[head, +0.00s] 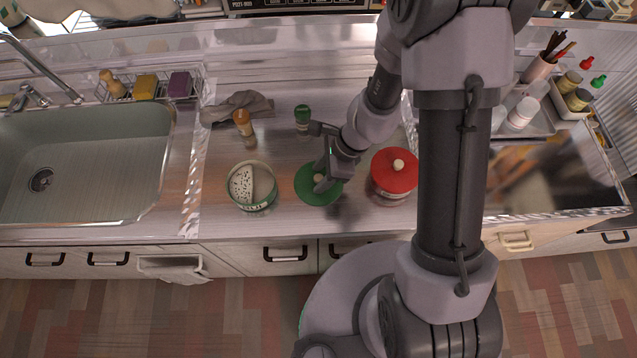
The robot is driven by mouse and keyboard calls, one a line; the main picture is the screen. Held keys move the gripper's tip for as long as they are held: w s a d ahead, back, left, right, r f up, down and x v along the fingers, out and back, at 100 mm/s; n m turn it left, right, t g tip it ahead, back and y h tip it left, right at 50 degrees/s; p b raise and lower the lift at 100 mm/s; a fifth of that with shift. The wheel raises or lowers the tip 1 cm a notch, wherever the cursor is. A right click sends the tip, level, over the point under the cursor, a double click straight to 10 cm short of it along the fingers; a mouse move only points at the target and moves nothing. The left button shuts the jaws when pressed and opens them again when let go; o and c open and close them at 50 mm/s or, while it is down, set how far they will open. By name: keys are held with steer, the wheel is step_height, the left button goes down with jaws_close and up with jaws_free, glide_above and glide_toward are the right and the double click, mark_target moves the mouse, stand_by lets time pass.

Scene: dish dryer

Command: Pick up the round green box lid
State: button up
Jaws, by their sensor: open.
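The round green lid (307,187) lies on the metal counter just right of the round green box. My gripper (322,180) is over the lid, pointing down, and covers its middle and right part. The jaws are open. Whether the fingers touch the lid or stand around its knob cannot be told from this view. The round green box (252,187) stands uncovered, with something white and dark-speckled inside.
A jar with a red lid (394,171) stands close to the right of my gripper. Behind are a green-capped bottle (303,117), an orange-capped bottle (243,124) and a grey cloth (238,106). The sink (85,165) is on the left.

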steer(key=shift+r, duration=0.1)
jaws_close()
